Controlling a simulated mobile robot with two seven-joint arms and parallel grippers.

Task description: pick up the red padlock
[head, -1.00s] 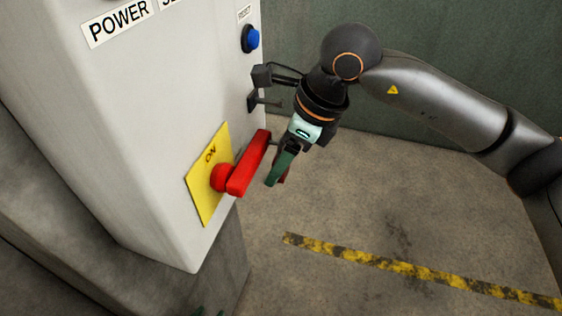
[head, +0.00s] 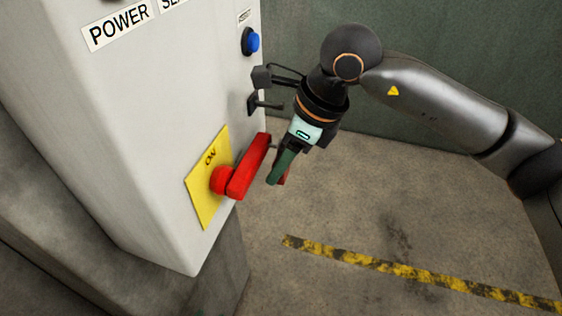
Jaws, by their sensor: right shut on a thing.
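The red padlock (head: 286,178) is mostly hidden by my right gripper; only a thin strip of red shows beside the green finger. My right gripper (head: 280,179) is shut on it, pointing down, just right of the red switch handle (head: 248,167). The red switch handle is tilted on a yellow plate (head: 207,196) marked ON, on the cabinet's side. A narrow gap shows between the finger and the handle. Whether the padlock's shackle is clear of the handle cannot be told. My left gripper is not in view.
The pale grey cabinet (head: 130,140) fills the left. A blue button (head: 250,41) and a dark hook-like bracket (head: 256,104) stick out of its side above the handle. The floor to the right is free, with a yellow and black stripe (head: 400,269).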

